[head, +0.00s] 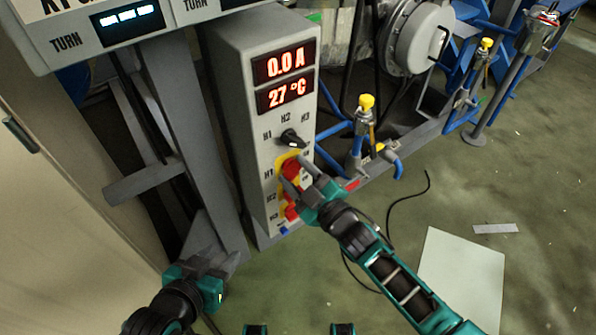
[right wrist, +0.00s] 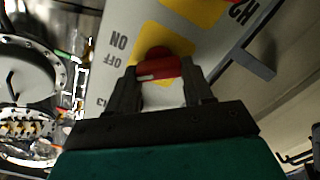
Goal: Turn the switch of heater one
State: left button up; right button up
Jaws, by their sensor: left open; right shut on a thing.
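The grey heater control box (head: 235,100) stands in the middle of the head view, with red displays reading 0.0 A and 27 °C. A black selector knob (head: 291,138) sits below them. The red H1 switch (head: 291,166) on a yellow plate is below that knob. My right gripper (head: 297,180) is at the H1 switch; in the right wrist view its fingers (right wrist: 162,90) are shut on the red switch (right wrist: 158,64), with ON and OFF printed beside it. My left gripper (head: 217,265) is open and empty, low at the left, apart from the box.
Lower red switches (head: 291,212) on the box are partly hidden by my right gripper. Blue pipes with a yellow-capped valve (head: 366,103) stand right of the box. A black cable (head: 405,193) and a pale sheet (head: 462,275) lie on the green floor.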

jog(key=n, duration=0.3)
jog(key=shift+f+n, duration=0.15)
jog(key=shift+n, duration=0.25)
jog(key=n+b, duration=0.1)
jog(key=n, duration=0.3)
jog(key=shift+f, duration=0.15)
jog(key=shift+s+a+n+b, duration=0.1)
jog(key=shift+n+b, duration=0.25)
jog(key=shift+n, duration=0.75)
pick_arm(q)
jog(key=shift+w+d+f, duration=0.15)
jog(key=shift+f, duration=0.35)
jog(key=shift+d+r, duration=0.15)
jog(key=shift+r, duration=0.05)
pick_arm(e)
jog(key=shift+n, duration=0.3)
jog(key=o, duration=0.7)
pick_arm(q)
jog(key=shift+f, duration=0.25)
pick_arm(e)
jog(key=o, duration=0.3)
jog(key=shift+o, duration=0.2)
